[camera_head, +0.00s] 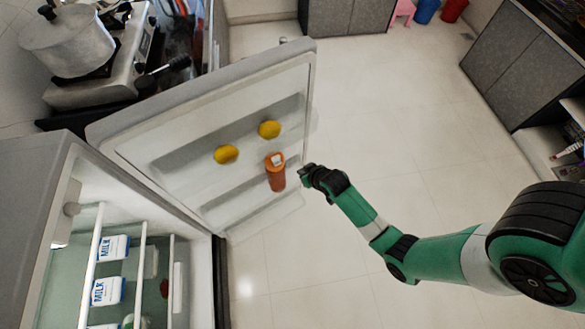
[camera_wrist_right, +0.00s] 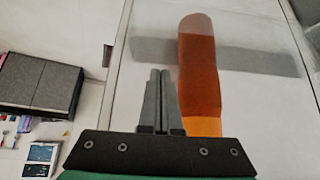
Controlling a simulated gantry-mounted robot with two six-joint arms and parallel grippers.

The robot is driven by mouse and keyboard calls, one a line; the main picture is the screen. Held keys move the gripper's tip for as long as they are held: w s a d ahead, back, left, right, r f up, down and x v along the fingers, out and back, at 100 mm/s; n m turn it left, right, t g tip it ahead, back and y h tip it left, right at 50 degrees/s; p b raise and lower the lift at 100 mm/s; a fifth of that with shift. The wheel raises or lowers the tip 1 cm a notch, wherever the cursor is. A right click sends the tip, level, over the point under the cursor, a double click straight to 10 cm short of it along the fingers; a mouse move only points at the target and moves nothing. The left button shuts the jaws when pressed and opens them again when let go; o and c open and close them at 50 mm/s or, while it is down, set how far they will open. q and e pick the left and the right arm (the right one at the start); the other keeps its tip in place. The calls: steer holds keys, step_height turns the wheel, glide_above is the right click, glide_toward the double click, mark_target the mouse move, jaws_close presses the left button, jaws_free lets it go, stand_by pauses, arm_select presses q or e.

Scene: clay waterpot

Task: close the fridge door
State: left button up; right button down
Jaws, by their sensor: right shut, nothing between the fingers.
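The fridge door (camera_head: 185,118) stands wide open in the head view, its inner side with shelves facing me. The fridge body (camera_head: 212,240) is at the lower left, with milk cartons (camera_head: 108,291) inside. My right gripper (camera_head: 306,170) is just to the right of the door's free edge, near the lower shelf. In the right wrist view its two fingers (camera_wrist_right: 157,100) are together and empty, in front of the door's inner side (camera_wrist_right: 240,90). I cannot tell whether they touch the door. My left gripper is not in view.
An orange bottle (camera_head: 276,172) and two yellow fruits (camera_head: 269,129) (camera_head: 226,154) sit on the door shelves. A pot (camera_head: 70,40) stands on a stove behind the door. The tiled floor (camera_head: 385,110) right of the door is clear. Grey cabinets (camera_head: 530,60) stand at the right.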

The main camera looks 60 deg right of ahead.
steer(key=b+x, duration=0.2)
steer(key=x, duration=0.1)
steer(key=b+x, duration=0.5)
steer(key=x, duration=0.1)
steer(key=shift+f+b, duration=0.35)
steer(key=shift+f, duration=0.2)
steer(key=shift+s+a+r+p, duration=0.15)
steer(key=shift+s+a, duration=0.2)
steer(key=shift+s, duration=0.2)
steer(key=shift+s+a+p, duration=0.2)
steer(key=shift+s+a, duration=0.15)
steer(key=shift+s, duration=0.2)
steer(key=shift+s+a+r+p, duration=0.15)
steer(key=shift+s+a, duration=0.15)
steer(key=shift+s, duration=0.25)
steer(key=shift+f, duration=0.1)
steer(key=shift+s+a, duration=0.1)
